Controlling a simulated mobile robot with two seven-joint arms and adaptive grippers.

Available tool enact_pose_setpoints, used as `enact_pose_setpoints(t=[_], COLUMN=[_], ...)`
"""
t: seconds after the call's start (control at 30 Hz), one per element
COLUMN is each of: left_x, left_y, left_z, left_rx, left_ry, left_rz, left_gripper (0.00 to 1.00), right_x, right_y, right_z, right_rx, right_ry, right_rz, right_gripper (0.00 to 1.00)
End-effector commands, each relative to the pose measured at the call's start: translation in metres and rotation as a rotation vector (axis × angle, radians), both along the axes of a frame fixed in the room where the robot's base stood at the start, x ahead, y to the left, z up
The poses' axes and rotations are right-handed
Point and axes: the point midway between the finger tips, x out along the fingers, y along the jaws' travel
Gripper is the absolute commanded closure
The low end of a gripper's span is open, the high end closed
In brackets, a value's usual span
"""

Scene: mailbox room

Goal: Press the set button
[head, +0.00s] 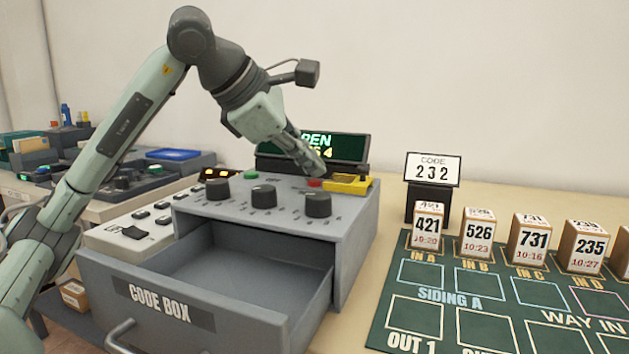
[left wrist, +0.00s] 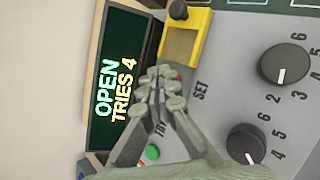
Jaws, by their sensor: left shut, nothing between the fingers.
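The red set button (head: 315,182) is on top of the grey code box (head: 358,222), beside a yellow flip cover. My left gripper (head: 318,170) is shut and empty, pointing down with its fingertips right at the button. In the left wrist view the fingertips (left wrist: 164,78) cover most of the button, next to the SET label (left wrist: 200,90). I cannot tell whether they touch it. The yellow cover (head: 348,184) looks swung open beside the button. My right gripper is not in view.
The drawer (head: 170,308) stands open and empty. The display (left wrist: 113,85) reads OPEN, TRIES 4. Three dials (head: 264,196) and a green button (head: 251,175) are on the box top. A card (head: 432,168) reads CODE 232. Numbered blocks (head: 478,234) stand on a green board at right.

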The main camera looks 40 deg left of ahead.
Motion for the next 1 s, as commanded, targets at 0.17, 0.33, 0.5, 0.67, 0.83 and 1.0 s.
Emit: enact_pose_setpoints(t=[0.17,0.33,0.5,0.67,0.83,1.0], left_x=[0.0000,-0.0001,0.0000,-0.0001,-0.0001,-0.0001], left_y=[0.0000,0.0000,-0.0001,-0.0001,-0.0001,0.0001], left_z=[-0.0030,-0.0051,-0.0072,-0.0093,-0.0087,-0.0065], left_rx=[0.000,0.000,0.000,0.000,0.000,0.000], left_ry=[0.000,0.000,0.001,0.001,0.001,0.001], left_rz=[0.000,0.000,0.000,0.000,0.000,0.000], left_gripper=[1.00,1.00,1.00,1.00,1.00,1.00], right_x=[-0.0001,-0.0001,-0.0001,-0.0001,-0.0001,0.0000], right_y=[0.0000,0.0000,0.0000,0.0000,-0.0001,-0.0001], right_z=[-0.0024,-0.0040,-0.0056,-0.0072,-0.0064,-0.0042], right_rx=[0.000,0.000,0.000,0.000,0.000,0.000], right_ry=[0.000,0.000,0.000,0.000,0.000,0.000], right_rz=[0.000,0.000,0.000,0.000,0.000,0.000], right_gripper=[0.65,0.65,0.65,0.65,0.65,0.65])
